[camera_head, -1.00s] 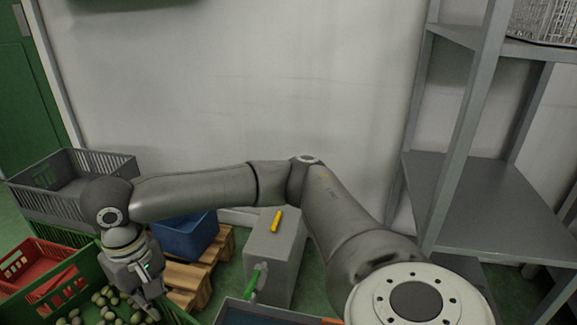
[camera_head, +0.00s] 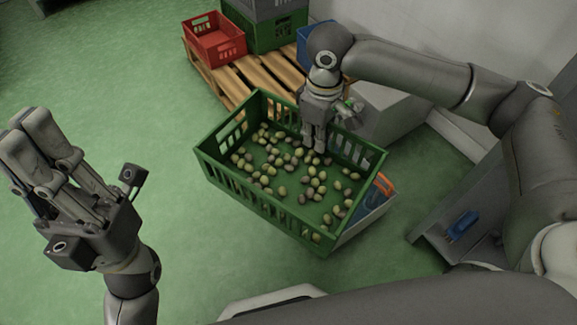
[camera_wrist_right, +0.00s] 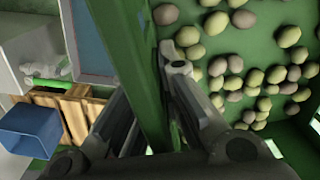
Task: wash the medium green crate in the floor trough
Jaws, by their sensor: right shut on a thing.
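The crate is slightly tilted in the picture. A pale grey trough (camera_head: 362,226) with blue inside shows partly behind the crate's right end; the crate hides the rest. I cannot tell whether they touch. My left gripper (camera_head: 38,150) is empty at the left; its finger gap is unclear.
A wooden pallet (camera_head: 262,74) at the back holds a red crate (camera_head: 214,40), a green crate (camera_head: 275,35) under a grey one, and a blue box (camera_head: 303,45). A grey block (camera_head: 392,112) stands by the wall. The green floor at left is clear.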

